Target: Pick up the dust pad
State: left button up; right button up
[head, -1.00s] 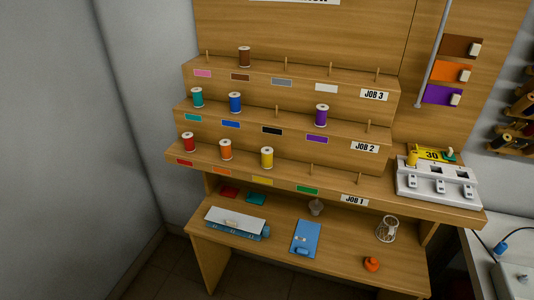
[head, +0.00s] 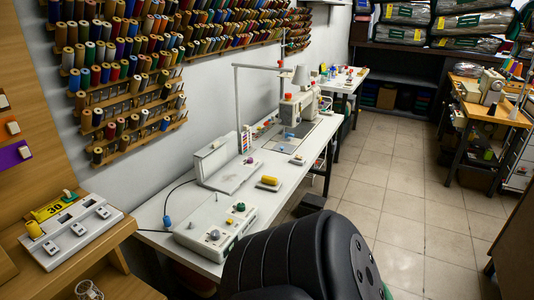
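I cannot say for certain which thing is the dust pad. Neither of my grippers shows in the head view.
A white box with knobs (head: 215,232) stands at the table's near end. A sewing machine (head: 300,108) stands farther along. Thread spools (head: 120,75) fill wall racks. A wooden stand (head: 85,255) is at left. Tiled floor (head: 385,190) is open at right.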

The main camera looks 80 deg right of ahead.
aim_at(268, 182)
jog(key=z, duration=2.5)
jog(key=i+l+u, duration=0.15)
jog(key=i+l, duration=0.5)
jog(key=l, duration=0.15)
